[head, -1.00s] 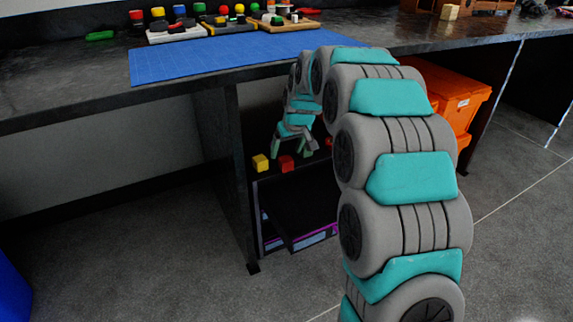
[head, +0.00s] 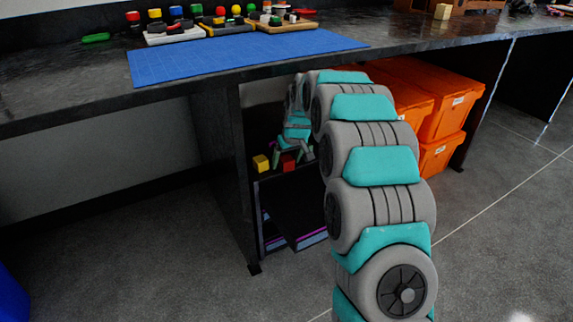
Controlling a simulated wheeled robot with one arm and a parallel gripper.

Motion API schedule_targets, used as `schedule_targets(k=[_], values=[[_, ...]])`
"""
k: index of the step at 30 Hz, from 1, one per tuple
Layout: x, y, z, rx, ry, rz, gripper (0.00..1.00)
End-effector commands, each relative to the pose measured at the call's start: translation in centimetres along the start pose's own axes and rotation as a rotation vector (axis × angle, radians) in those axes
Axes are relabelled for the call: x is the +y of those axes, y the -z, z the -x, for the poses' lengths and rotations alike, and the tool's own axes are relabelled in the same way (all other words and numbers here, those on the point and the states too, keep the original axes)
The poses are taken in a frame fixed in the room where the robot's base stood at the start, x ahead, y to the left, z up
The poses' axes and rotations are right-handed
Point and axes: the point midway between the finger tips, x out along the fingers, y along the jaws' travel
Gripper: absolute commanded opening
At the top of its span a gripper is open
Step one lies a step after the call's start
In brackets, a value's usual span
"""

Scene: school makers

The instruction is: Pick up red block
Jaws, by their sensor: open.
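The red block (head: 288,162) sits on the shelf under the workbench, near the shelf's front edge. My gripper (head: 291,154) points down into the shelf space. Its fingers are open, one to each side of the red block as seen here, with the tips near the block's height. Whether they touch it I cannot tell. A yellow block (head: 261,163) stands just left of the red block, apart from it. My arm hides the right part of the shelf.
A black workbench (head: 60,88) with a blue cutting mat (head: 200,62) lies above the shelf, leaving limited height. A dark panel (head: 222,150) stands left of the shelf. Orange bins (head: 455,100) are on the right. Dark flat items lie in the lower compartment.

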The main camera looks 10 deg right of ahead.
Motion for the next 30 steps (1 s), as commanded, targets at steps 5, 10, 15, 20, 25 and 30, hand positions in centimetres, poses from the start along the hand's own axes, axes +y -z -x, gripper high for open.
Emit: schedule_targets(k=[5, 10, 15, 20, 25, 30], values=[[-0.01, 0.04, -0.16, 0.001, 0.000, 0.000, 0.85], [-0.01, 0.03, -0.15, 0.001, 0.000, 0.000, 0.71], [-0.02, 0.02, -0.15, 0.001, 0.000, 0.000, 0.52], [-0.02, 0.02, -0.15, 0.001, 0.000, 0.000, 0.34], [-0.02, 0.02, -0.15, 0.001, 0.000, 0.000, 0.15], [-0.02, 0.02, -0.14, 0.001, 0.000, 0.000, 0.00]])
